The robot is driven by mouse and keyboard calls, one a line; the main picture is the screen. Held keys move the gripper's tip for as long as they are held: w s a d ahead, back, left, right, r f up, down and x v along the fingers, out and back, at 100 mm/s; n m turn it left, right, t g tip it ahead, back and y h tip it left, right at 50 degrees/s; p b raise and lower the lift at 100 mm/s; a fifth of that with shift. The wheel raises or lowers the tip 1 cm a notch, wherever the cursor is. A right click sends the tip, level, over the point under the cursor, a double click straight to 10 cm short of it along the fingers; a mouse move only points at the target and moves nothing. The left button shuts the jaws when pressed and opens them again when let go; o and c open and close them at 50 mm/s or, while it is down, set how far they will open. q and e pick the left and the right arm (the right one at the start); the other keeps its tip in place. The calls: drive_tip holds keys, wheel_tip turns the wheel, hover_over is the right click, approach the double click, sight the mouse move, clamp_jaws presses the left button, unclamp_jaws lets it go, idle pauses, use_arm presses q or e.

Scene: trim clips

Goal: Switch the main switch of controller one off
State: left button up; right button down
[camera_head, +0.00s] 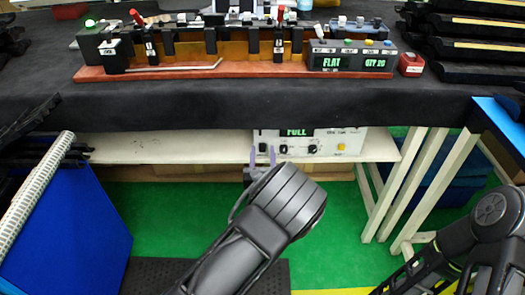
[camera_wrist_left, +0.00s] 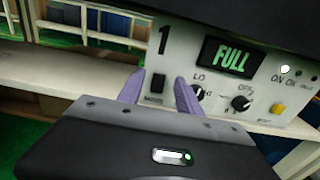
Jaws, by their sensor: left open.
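Controller one (camera_head: 352,133) is a white box on the shelf under the table. In the left wrist view, its panel (camera_wrist_left: 185,43) carries a large 1 and a green FULL display (camera_wrist_left: 229,58). A black rocker switch (camera_wrist_left: 158,84) is at the panel's left, above a small label that I cannot read. My left gripper (camera_head: 262,156) is open in front of the panel. Its two purple fingers (camera_wrist_left: 157,92) appear on either side of the switch, with nothing between them but the switch behind. I cannot tell whether they touch the panel. My right arm shows at lower right, its gripper out of view.
The panel also has black knobs (camera_wrist_left: 241,103) and a yellow button (camera_wrist_left: 279,108) right of the switch. The dark table edge (camera_head: 200,117) overhangs the shelf (camera_head: 170,148). A fixture board (camera_head: 200,73) stands on the table. The shelf left of the controller is clear.

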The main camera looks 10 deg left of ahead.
use_arm(q)
drive_tip(key=shift+x, duration=0.8)
drive_tip(key=shift+c, duration=0.5)
clamp_jaws()
